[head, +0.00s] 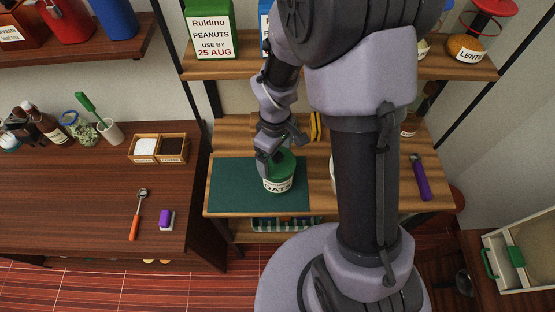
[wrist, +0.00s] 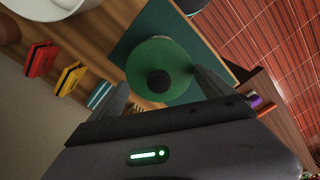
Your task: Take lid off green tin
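The green tin (head: 278,184) stands upright on a dark green mat (head: 232,186) on the wooden shelf, with a white label that reads OATS. Its round green lid (wrist: 147,58) sits on top and has a dark knob (wrist: 159,81) at its middle. My gripper (head: 272,158) is at the lid, coming from above. In the wrist view my gripper's two fingers (wrist: 160,88) are spread apart, one on each side of the lid's near part, with the knob between them. I see no finger touching the knob. The tin's body is hidden under the lid in the wrist view.
Red, yellow and blue items (wrist: 69,78) stand along the back of the shelf. A white bowl-like vessel (wrist: 48,5) is beside the mat. A purple-handled tool (head: 420,178) lies at the shelf's right. The mat's left part is clear.

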